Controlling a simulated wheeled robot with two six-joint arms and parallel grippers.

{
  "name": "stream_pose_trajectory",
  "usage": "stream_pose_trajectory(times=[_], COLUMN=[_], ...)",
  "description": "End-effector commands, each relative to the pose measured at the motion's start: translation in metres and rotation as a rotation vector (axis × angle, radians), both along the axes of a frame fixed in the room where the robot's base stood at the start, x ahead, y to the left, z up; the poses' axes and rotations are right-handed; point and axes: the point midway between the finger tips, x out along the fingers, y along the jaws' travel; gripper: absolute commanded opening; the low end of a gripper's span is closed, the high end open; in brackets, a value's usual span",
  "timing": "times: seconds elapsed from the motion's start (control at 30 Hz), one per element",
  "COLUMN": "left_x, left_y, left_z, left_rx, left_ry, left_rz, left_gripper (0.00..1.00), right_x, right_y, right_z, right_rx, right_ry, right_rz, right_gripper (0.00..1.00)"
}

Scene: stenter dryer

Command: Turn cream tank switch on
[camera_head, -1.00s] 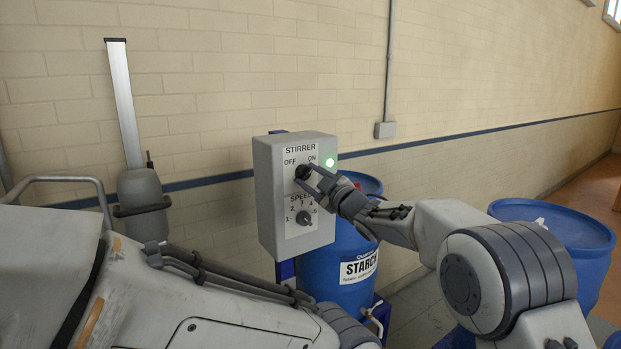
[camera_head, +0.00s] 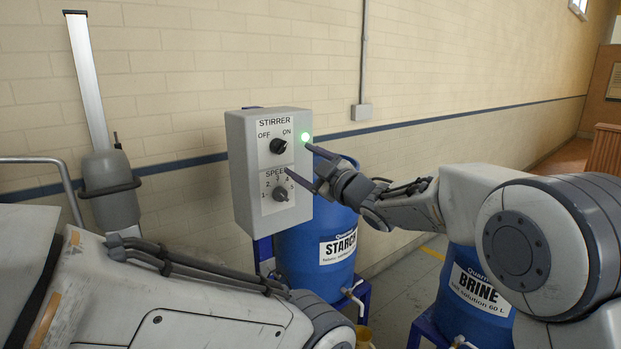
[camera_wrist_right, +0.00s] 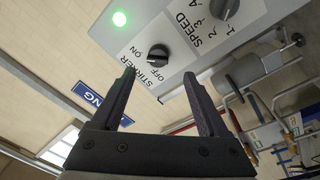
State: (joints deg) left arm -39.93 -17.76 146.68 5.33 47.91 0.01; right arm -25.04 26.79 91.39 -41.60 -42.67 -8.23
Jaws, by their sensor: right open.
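A grey control box (camera_head: 240,185) labelled STIRRER faces me on a stand, in front of the wall. Its upper black knob (camera_head: 278,146) sits under the OFF and ON labels, and a green lamp (camera_head: 305,137) glows beside ON. The knob also shows in the right wrist view (camera_wrist_right: 158,55), just beyond the fingertips. My right gripper (camera_head: 298,160) is open and empty, to the right of the knob and clear of it. No label reading cream tank is visible. My left arm crosses the lower left, but its gripper is not in view.
A SPEED dial (camera_head: 281,191) is lower on the same box. A blue STARCH drum (camera_head: 310,243) stands behind and below it, and a blue BRINE drum (camera_head: 462,290) stands to the right. A conduit box (camera_head: 361,112) is on the wall.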

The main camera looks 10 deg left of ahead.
Motion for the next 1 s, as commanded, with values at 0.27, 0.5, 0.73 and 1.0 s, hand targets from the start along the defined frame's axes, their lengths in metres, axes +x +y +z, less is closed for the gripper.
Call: stream_pose_trajectory(times=[0.27,0.5,0.73,1.0], left_x=[0.0,0.0,0.0,0.0], left_y=[0.0,0.0,0.0,0.0], left_z=[-0.013,-0.012,-0.012,-0.012], left_rx=[0.0,0.0,0.0,0.0], left_ry=[0.0,0.0,0.0,0.0], left_rz=[-0.001,-0.001,-0.001,-0.001], left_gripper=[0.52,0.52,0.52,0.52], right_x=[-0.016,-0.017,-0.024,-0.119], right_y=[-0.021,-0.021,-0.03,-0.102], right_z=[-0.004,-0.003,-0.018,-0.129], right_rx=[-0.001,-0.001,-0.022,-0.177], right_ry=[0.002,0.002,0.116,0.724], right_rz=[0.0,0.0,-0.079,-0.411], right_gripper=[0.77,0.77,0.77,0.77])
